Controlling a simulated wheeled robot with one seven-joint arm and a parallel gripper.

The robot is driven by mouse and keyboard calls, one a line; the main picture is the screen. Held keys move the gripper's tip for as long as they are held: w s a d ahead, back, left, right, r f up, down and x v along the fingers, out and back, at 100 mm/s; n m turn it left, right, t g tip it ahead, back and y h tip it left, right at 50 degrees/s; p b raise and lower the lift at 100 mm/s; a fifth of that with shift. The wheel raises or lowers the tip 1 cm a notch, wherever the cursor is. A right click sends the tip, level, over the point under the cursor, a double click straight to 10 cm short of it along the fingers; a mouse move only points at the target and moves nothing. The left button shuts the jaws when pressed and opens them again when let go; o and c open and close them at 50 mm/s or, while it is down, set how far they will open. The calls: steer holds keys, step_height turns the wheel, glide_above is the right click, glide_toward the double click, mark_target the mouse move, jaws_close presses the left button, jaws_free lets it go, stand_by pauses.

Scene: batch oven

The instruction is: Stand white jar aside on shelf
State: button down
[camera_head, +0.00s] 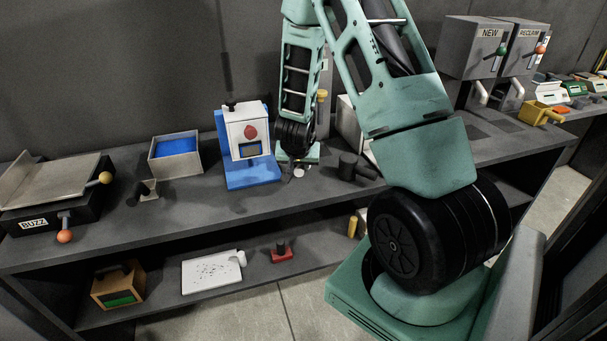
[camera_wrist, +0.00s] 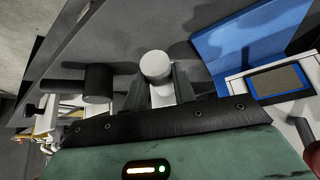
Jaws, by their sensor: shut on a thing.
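The white jar (camera_wrist: 155,66) stands between the two dark fingers of my gripper (camera_wrist: 157,88) in the wrist view, and the fingers are shut on it. In the head view my gripper (camera_head: 297,165) is low over the grey upper shelf (camera_head: 205,205), just right of the blue-based device. There the jar (camera_head: 299,172) shows only as a small pale patch under the fingers. I cannot tell whether its base touches the shelf.
The blue-based white device (camera_head: 249,140) stands close left of my gripper. A blue-lined box (camera_head: 176,157) is farther left. The shelf's front strip is clear.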

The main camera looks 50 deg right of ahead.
steer(key=shift+f, duration=2.1)
steer(key=shift+f, duration=0.2)
steer(key=c, duration=1.1)
jaws_free()
steer(key=shift+c, duration=0.2)
steer(key=shift+r, duration=0.2)
